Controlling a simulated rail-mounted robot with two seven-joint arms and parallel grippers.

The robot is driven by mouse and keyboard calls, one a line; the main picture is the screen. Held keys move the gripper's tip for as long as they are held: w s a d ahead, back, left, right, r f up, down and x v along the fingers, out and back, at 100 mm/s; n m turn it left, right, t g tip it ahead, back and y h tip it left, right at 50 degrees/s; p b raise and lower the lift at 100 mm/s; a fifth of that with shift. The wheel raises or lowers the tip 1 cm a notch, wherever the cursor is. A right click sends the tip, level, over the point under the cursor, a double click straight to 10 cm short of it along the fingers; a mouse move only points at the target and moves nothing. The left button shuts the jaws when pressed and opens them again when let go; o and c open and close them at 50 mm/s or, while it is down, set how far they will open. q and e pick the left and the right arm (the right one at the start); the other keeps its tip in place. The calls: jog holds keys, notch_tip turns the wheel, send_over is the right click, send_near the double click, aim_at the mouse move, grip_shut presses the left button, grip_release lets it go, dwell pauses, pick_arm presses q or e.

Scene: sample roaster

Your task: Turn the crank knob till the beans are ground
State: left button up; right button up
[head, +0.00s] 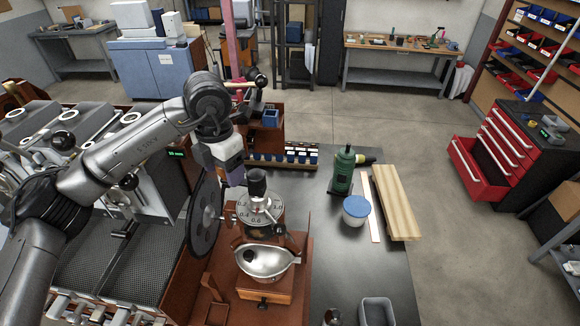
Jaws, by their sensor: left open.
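The grinder is a wooden box with a small front drawer (264,296) and a shiny metal bowl (265,262) on top. A dark round spot shows in the bowl; I cannot tell whether it is beans. A larger black piece (257,181) stands upright over the dial. My left gripper (235,178) is open and points down, just left of that black piece, seemingly apart from it. My right gripper is not in view.
A dark disc (205,212) stands left of the dial. A green bottle (343,168), a blue-lidded tub (356,209) and wooden boards (394,202) are on the dark bench (370,265). A grey tray (377,311) lies at its front.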

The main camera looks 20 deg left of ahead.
pick_arm(q)
jog(key=shift+r, duration=0.1)
notch_tip(320, 180, up, 7)
jog(key=p, duration=0.5)
jog(key=shift+r, duration=0.1)
jog(key=shift+r+p, duration=0.35)
dwell(0.5)
